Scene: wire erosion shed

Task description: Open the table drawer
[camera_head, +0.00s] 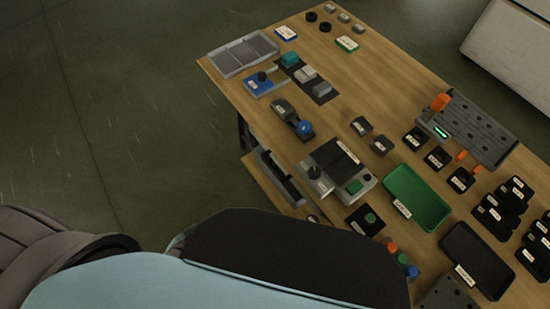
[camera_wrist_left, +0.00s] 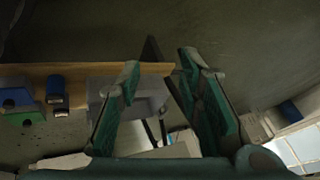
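The wooden table (camera_head: 375,95) stands at the right of the head view. Below its left edge, a wooden-edged drawer (camera_head: 267,184) juts out, with a dark and grey interior partly visible; I cannot tell how far it is out. My left gripper (camera_wrist_left: 160,65) is open in the wrist view, its two green-padded fingers apart with nothing held. Beyond and between the fingers are the table's wooden edge (camera_wrist_left: 85,69) and a grey box-like part (camera_wrist_left: 146,103) below it. In the head view my arm covers the bottom, and the fingers are hidden. My right gripper is not seen.
The tabletop carries a grey divided tray (camera_head: 243,54), a green tray (camera_head: 417,197), a black tray (camera_head: 476,259), a grey fixture with orange parts (camera_head: 470,127) and several small labelled parts. The floor (camera_head: 130,100) left of the table is clear.

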